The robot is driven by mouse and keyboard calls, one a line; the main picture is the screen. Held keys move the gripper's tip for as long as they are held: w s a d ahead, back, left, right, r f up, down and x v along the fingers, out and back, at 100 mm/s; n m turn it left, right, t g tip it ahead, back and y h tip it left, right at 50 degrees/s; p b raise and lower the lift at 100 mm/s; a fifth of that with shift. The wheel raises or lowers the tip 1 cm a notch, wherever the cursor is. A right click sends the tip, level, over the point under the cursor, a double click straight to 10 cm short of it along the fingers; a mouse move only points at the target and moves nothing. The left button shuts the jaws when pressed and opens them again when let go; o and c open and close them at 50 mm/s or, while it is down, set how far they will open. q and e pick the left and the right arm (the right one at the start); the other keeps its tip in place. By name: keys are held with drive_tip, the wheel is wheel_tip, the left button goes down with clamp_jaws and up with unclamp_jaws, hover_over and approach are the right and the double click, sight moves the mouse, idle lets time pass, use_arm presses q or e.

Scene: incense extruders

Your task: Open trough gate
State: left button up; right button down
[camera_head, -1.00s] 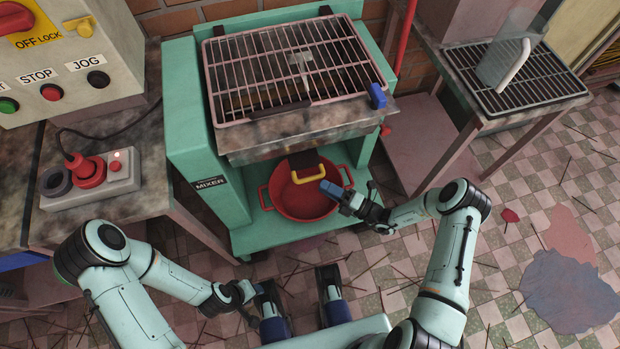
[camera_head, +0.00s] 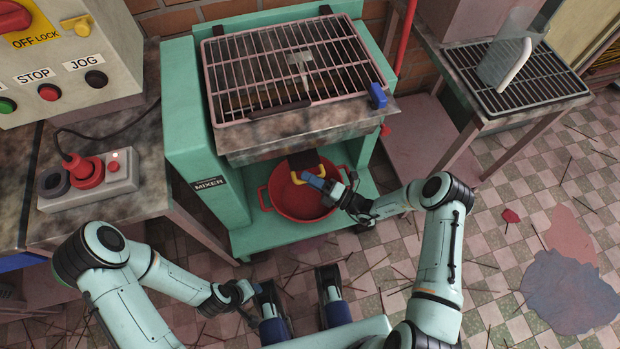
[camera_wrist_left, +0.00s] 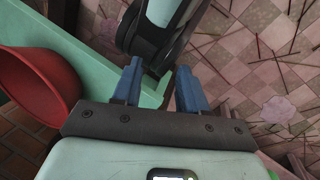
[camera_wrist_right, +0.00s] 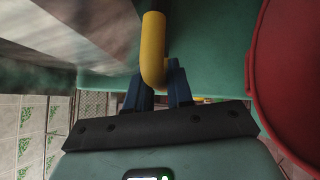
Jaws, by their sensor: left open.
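The trough gate (camera_head: 301,160) is a small dark plate with a yellow handle (camera_head: 325,167) under the front of the mixer trough (camera_head: 300,130). My right gripper (camera_head: 315,183) is at the handle, over the red pot. In the right wrist view the yellow handle (camera_wrist_right: 152,50) reaches down to the blue fingers (camera_wrist_right: 160,88), which stand a little apart around its lower bend. Whether they press on it I cannot tell. My left gripper (camera_wrist_left: 158,85) is open and empty, low in front of the mixer; it is small in the head view.
A red pot (camera_head: 283,203) stands on the mixer's green lower shelf (camera_head: 250,239), below the gate. A grate (camera_head: 220,95) covers the trough. The control box and a bench (camera_head: 110,215) are at the left. A side table with a rack (camera_head: 575,85) stands at the right. Tiled floor is open there.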

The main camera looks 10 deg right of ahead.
drive_tip(key=s+p, duration=0.2)
drive_tip(key=s, duration=0.4)
drive_tip(key=shift+s+d, duration=0.15)
drive_tip(key=c, duration=1.1)
unclamp_jaws()
use_arm(q)
drive_tip(key=shift+g+h, duration=0.3)
drive_tip(key=shift+g, duration=0.3)
drive_tip(key=s+r, duration=0.1)
drive_tip(key=s+d+r, duration=0.1)
drive_tip(key=s, duration=0.1)
drive_tip(key=shift+s+d+r, duration=0.25)
drive_tip(key=shift+r, duration=0.15)
use_arm(e)
drive_tip(key=v, duration=1.3)
use_arm(q)
drive_tip(key=shift+r, duration=0.15)
use_arm(e)
drive_tip(key=shift+s+d+r, duration=0.1)
drive_tip(key=shift+d, duration=0.05)
